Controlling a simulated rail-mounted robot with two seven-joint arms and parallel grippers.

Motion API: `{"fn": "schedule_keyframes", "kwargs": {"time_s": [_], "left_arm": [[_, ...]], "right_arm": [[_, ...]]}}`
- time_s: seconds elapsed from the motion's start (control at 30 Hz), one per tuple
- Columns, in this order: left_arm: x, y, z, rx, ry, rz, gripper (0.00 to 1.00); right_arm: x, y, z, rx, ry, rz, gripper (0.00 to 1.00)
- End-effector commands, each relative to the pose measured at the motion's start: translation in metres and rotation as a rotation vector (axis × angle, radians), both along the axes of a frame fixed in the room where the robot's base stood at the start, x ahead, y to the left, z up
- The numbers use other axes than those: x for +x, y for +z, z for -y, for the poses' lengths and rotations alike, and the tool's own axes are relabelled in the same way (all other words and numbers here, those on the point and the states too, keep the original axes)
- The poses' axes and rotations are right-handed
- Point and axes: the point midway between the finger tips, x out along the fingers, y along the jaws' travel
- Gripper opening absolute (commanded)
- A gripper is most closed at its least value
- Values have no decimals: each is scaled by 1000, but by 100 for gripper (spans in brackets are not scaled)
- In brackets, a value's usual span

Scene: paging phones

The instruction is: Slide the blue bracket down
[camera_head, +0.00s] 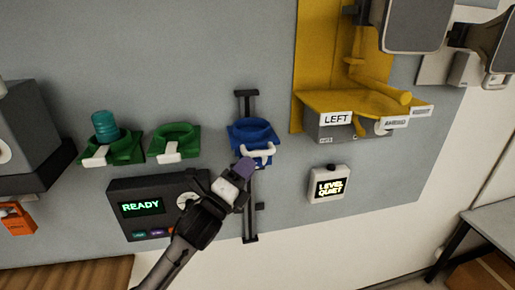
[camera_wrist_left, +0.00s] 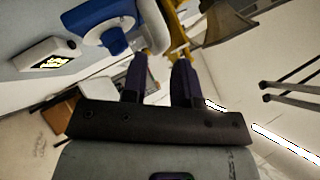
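The blue bracket (camera_head: 252,131) sits on the upper part of a dark vertical rail (camera_head: 249,215) on the grey wall panel. A white handle (camera_head: 259,152) sticks out from its front. My left gripper (camera_head: 245,167) is just below the handle, its purple fingertips close to it; I cannot tell whether they touch. In the left wrist view the two fingers (camera_wrist_left: 162,60) stand apart with nothing visible clamped between them. The blue bracket (camera_wrist_left: 112,40) shows there at the upper left, just beyond the fingertips. My right gripper is not in view.
Green brackets (camera_head: 174,139) are left of the rail, one holding a teal cylinder (camera_head: 104,124). A READY box (camera_head: 145,205) is at lower left. A yellow shelf (camera_head: 350,101) labelled LEFT and a small LEVEL QUIET box (camera_head: 328,184) are to the right. The rail below the gripper is clear.

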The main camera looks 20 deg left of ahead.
Motion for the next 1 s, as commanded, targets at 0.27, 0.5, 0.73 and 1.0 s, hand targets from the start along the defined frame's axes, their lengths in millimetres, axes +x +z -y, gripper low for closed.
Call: {"fn": "schedule_keyframes", "kwargs": {"time_s": [0.27, 0.5, 0.73, 1.0], "left_arm": [[33, 16, 10, -2, 1, -2, 27], [44, 20, 14, 0, 1, 0, 27], [45, 20, 14, 0, 0, -1, 27], [45, 20, 14, 0, 1, -1, 10]], "right_arm": [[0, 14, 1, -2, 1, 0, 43], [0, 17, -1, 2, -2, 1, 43], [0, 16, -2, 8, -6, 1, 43], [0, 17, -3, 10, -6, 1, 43]]}}
